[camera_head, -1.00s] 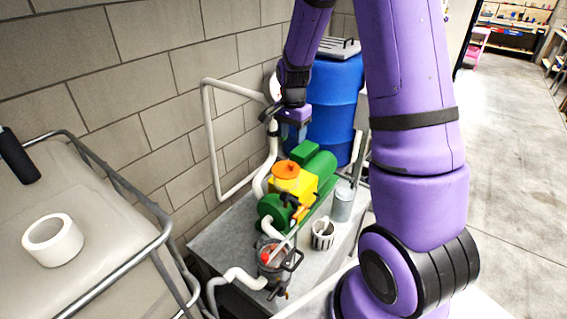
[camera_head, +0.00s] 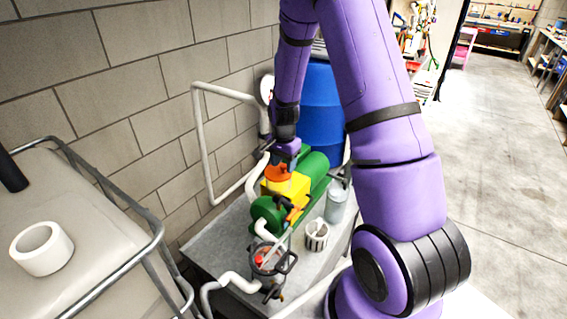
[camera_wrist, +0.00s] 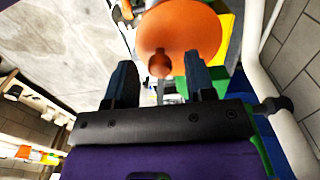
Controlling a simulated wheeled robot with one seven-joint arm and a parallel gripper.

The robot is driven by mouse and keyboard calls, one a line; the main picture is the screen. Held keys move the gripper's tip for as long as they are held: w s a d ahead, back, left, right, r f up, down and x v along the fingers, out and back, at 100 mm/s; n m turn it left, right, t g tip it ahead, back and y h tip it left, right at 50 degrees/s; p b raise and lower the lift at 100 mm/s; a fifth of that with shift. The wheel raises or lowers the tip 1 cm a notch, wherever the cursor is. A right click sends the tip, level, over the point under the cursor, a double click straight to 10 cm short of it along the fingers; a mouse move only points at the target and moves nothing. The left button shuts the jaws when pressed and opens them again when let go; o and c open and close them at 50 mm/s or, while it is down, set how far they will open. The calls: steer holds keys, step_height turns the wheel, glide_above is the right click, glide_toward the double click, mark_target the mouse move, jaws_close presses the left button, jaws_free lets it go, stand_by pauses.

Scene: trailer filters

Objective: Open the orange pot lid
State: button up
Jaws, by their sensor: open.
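The orange pot lid (camera_head: 277,172) sits on the yellow housing (camera_head: 287,185) of a green pump (camera_head: 312,170). In the wrist view the lid (camera_wrist: 183,32) is a large orange disc with a small knob (camera_wrist: 159,64) at its near edge. My gripper (camera_head: 283,162) is just above the lid in the head view. In the wrist view its two dark fingers (camera_wrist: 157,75) are apart, and the knob shows between them in the picture. Nothing is held. The head view does not show whether a finger touches the knob.
A blue barrel (camera_head: 322,108) stands behind the pump. White pipes (camera_head: 199,140) run along the block wall on the left.

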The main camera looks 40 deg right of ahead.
jaws_close()
